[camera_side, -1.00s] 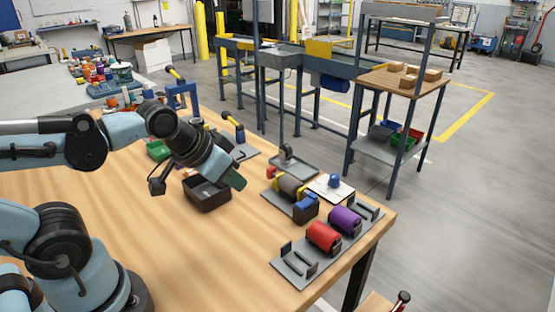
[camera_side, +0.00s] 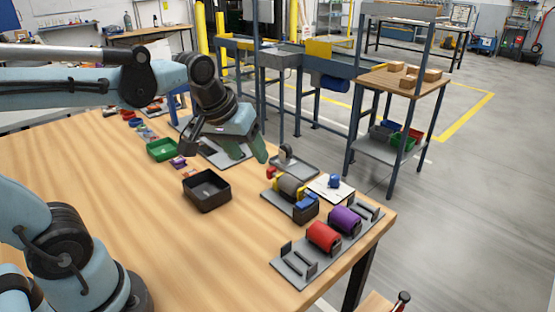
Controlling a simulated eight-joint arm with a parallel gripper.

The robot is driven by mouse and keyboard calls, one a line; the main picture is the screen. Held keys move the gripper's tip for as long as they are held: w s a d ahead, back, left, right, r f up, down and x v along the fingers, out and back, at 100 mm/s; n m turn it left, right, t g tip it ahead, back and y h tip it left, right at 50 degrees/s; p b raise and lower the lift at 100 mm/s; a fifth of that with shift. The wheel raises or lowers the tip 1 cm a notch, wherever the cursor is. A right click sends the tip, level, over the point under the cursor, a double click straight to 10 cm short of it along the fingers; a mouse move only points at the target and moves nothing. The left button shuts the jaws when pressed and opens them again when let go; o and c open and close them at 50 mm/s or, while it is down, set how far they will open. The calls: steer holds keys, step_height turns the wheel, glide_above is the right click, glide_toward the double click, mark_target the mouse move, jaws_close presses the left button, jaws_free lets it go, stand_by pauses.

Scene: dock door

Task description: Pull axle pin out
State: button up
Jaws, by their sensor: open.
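My gripper (camera_side: 255,150) is open and points down over the back middle of the table, behind and left of the roller fixture. It is apart from the fixture. A grey-brown roller (camera_side: 290,187) sits between yellow supports on a grey plate. A blue-and-black block (camera_side: 306,207) stands at its front right end, and a small red piece (camera_side: 271,172) shows at its back left. I cannot make out the axle pin clearly at this size. A grey plate (camera_side: 222,153) lies partly hidden under my gripper.
A black bin (camera_side: 206,190) stands open left of the roller fixture. A red roller (camera_side: 323,236) and a purple roller (camera_side: 344,219) rest on a rack at the right edge. A green tray (camera_side: 161,150) lies at the back left.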

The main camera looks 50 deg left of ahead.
steer(key=w+a+f+n+g, duration=0.1)
steer(key=w+a+n+g, duration=0.25)
steer(key=w+n, duration=0.35)
steer(key=w+a+f+n+g, duration=0.1)
steer(key=w+a+n+g, duration=0.1)
steer(key=w+a+n, duration=0.35)
steer(key=shift+n, duration=0.35)
steer(key=f, duration=0.7)
steer(key=w+f, duration=0.1)
steer(key=f, duration=0.3)
steer(key=shift+d+f, duration=0.25)
steer(key=shift+f, duration=0.1)
steer(key=shift+s, duration=0.1)
jaws_close()
